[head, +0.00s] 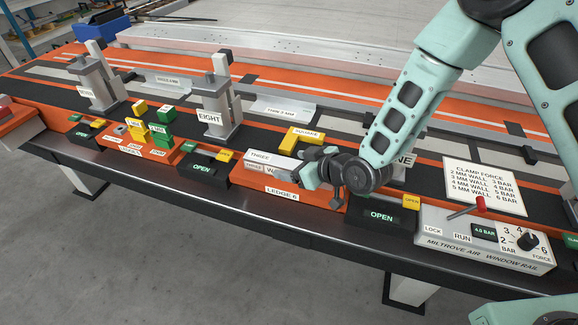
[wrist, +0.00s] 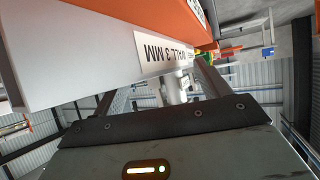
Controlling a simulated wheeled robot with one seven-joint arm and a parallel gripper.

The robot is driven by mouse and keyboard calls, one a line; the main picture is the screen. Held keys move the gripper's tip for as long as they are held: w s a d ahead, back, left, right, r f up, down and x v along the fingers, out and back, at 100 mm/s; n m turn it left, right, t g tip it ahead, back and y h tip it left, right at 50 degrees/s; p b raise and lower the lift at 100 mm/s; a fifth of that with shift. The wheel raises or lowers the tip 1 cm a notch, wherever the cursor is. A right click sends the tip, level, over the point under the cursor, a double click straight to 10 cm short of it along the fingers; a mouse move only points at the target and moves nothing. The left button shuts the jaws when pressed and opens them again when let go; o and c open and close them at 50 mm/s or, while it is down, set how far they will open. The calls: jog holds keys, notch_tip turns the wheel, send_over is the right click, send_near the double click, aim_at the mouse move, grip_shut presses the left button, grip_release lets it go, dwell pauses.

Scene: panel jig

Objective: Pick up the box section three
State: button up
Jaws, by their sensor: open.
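The box section three is a pale grey bar marked "THREE" (head: 258,156), resting on the orange ledge 6 (head: 262,187). In the wrist view the bar (wrist: 75,62) fills the upper left, with its "WALL 3 MM" label upside down. My gripper (head: 322,172) is at the bar's right end in the head view and hides that end. In the wrist view the open fingers point toward the bar's labelled side. I see no grip on the bar, and I cannot tell whether a finger touches it.
A yellow square (head: 301,139) lies behind the bar. A grey post marked "EIGHT" (head: 215,108) stands to the left. A black "OPEN" block (head: 381,215) and a control box with a red-tipped lever (head: 487,238) are to the right. Yellow and green blocks (head: 158,128) stand farther left.

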aim_at(293, 167)
jog(key=shift+w+a+f, duration=0.15)
jog(key=shift+w+a, duration=0.05)
jog(key=shift+w, duration=0.05)
jog(key=c, duration=1.5)
notch_tip(293, 167, up, 10)
jog(key=shift+s+b, duration=0.15)
jog(key=shift+b, duration=0.25)
